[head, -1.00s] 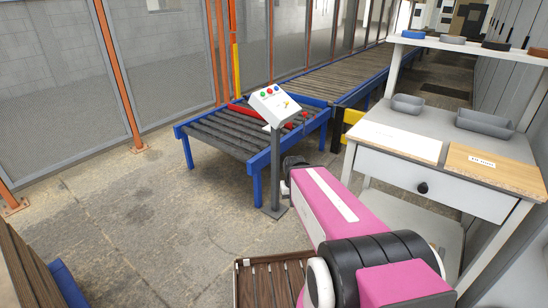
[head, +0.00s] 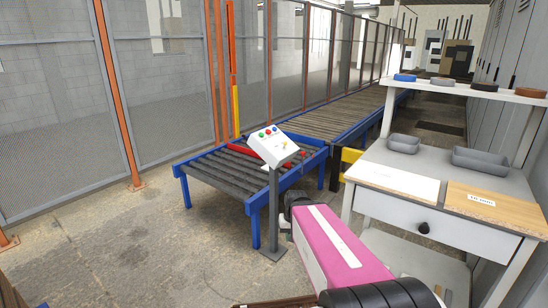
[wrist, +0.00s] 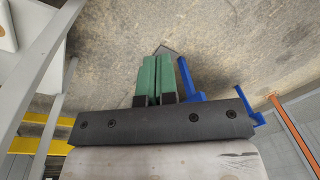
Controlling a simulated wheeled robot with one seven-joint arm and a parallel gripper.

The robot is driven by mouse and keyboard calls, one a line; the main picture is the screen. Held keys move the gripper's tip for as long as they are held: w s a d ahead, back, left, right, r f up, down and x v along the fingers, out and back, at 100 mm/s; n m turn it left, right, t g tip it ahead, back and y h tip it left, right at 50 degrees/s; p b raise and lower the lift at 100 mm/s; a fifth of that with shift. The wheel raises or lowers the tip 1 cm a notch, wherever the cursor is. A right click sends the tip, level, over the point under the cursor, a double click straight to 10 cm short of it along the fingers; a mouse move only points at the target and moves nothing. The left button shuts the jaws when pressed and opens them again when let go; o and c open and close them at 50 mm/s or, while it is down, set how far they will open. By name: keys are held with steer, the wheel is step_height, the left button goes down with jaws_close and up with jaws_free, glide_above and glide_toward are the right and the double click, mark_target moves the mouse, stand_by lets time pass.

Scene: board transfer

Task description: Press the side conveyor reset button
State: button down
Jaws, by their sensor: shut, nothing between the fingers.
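A white control box (head: 275,150) stands on a grey post (head: 272,205) in front of the side conveyor (head: 225,172), a short roller conveyor with a blue frame. In the head view my pink arm reaches toward the post from the lower right, and the fingers cannot be made out. No button shows in the wrist view.
A white workbench (head: 440,222) with trays, boards and a drawer stands close on the right. A long roller conveyor (head: 350,110) runs to the back beside a mesh fence (head: 165,75) with orange posts. Open floor (head: 130,235) lies to the left.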

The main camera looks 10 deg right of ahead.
steer(key=w+r+t+y, duration=0.25)
steer(key=w+r, duration=0.35)
steer(key=r, duration=0.3)
steer(key=w+r+t+y, duration=0.2)
steer(key=w+r+y, duration=0.2)
steer(key=w+r, duration=0.35)
steer(key=w+d+r+t+y, duration=0.1)
steer(key=w+d+r+y, duration=0.1)
steer(key=r, duration=0.8)
steer(key=w+d+r+t+y, duration=0.2)
steer(key=r, duration=0.8)
steer(key=shift+w, duration=0.4)
steer(key=shift+t, duration=0.25)
